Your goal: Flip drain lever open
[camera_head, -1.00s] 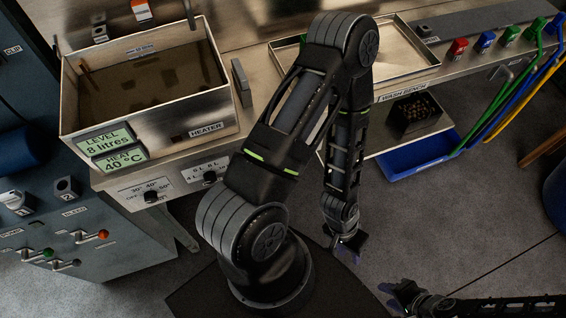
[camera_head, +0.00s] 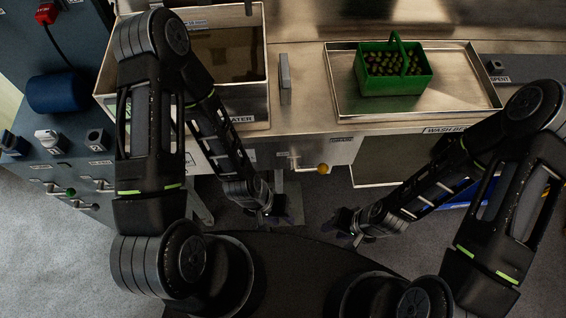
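A lever with an orange-yellow knob (camera_head: 322,169) sticks out to the right from a metal fitting on the front of the steel bench. A small label, too blurred to read surely, is on the panel above it; I take this to be the drain lever. My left gripper (camera_head: 274,211) hangs below and left of the lever, apart from it. My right gripper (camera_head: 342,225) is below and slightly right of the lever, also apart from it. Both look empty, but their finger gaps are too small and dark to judge.
A green basket (camera_head: 396,82) of round dark green items stands in a shallow steel tray (camera_head: 470,99) on the bench. The heater tank (camera_head: 257,98) is partly behind my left arm. A blue-grey cabinet (camera_head: 62,166) with levers stands at left. Floor below the lever is open.

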